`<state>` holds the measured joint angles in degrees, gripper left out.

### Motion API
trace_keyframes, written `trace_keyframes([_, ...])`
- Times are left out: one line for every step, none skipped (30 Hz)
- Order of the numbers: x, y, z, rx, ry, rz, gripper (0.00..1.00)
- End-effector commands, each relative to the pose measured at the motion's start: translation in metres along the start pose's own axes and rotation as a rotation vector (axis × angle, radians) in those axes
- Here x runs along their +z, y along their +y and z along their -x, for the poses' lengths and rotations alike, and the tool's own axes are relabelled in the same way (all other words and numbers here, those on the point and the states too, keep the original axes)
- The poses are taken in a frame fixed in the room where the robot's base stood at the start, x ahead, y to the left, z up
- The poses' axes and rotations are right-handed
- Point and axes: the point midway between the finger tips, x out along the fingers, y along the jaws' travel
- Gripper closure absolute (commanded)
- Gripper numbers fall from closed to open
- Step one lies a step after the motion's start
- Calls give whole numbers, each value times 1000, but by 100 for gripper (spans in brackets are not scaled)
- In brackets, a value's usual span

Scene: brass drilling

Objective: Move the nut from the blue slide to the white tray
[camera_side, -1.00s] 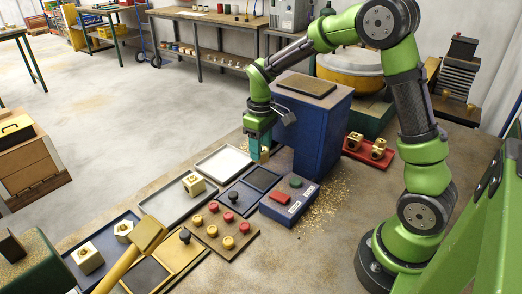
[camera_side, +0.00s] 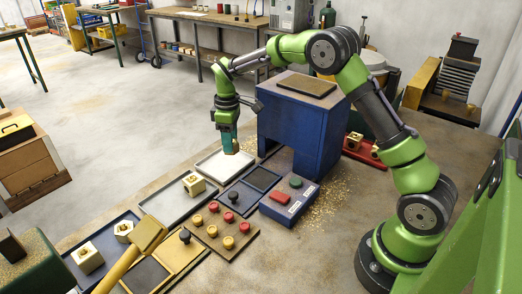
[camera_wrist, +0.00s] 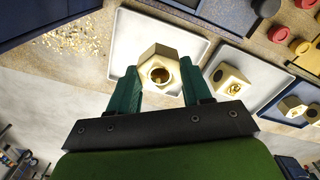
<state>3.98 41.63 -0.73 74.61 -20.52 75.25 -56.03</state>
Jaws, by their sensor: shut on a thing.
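My gripper (camera_side: 230,146) is shut on a brass nut with a hole in its face. In the wrist view the nut (camera_wrist: 158,72) sits between the teal fingers. In the side view only a small part of it shows at the fingertips. The white tray (camera_side: 212,165) lies below my gripper, which hangs over its back right part. The tray also shows behind the nut in the wrist view (camera_wrist: 127,25). A small gap to the tray seems to remain, but its height is hard to judge. I cannot tell which part is the blue slide.
A grey-white tray (camera_side: 166,208) with another nut (camera_side: 194,184) lies in front. A blue tray with two nuts is at front left. A tall blue machine (camera_side: 292,128) stands right of my gripper, near a button board (camera_side: 222,232) and a red tray (camera_side: 352,150).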

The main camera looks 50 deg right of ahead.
Motion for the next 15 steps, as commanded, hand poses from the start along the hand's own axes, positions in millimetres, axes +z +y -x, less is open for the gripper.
trace_keyframes([0,0,-9,-1,-1,-1,100])
trace_keyframes([0,0,-13,1,0,-1,100])
trace_keyframes([0,0,-18,0,0,-2,100])
trace_keyframes([0,0,-20,1,1,-1,100])
trace_keyframes([0,0,-22,1,2,-1,100])
trace_keyframes([0,0,-25,1,2,-2,100])
trace_keyframes([0,0,-28,0,1,-3,100])
trace_keyframes([0,0,-32,0,1,-3,100])
trace_keyframes([0,0,-38,0,0,-3,100])
trace_keyframes([0,0,-43,0,-1,-3,100])
trace_keyframes([0,0,-48,0,-1,-3,100])
trace_keyframes([0,0,-52,0,0,-3,100])
trace_keyframes([0,0,-56,1,1,-3,100])
trace_keyframes([0,0,-58,1,1,-3,100])
trace_keyframes([0,0,-61,1,2,-3,100])
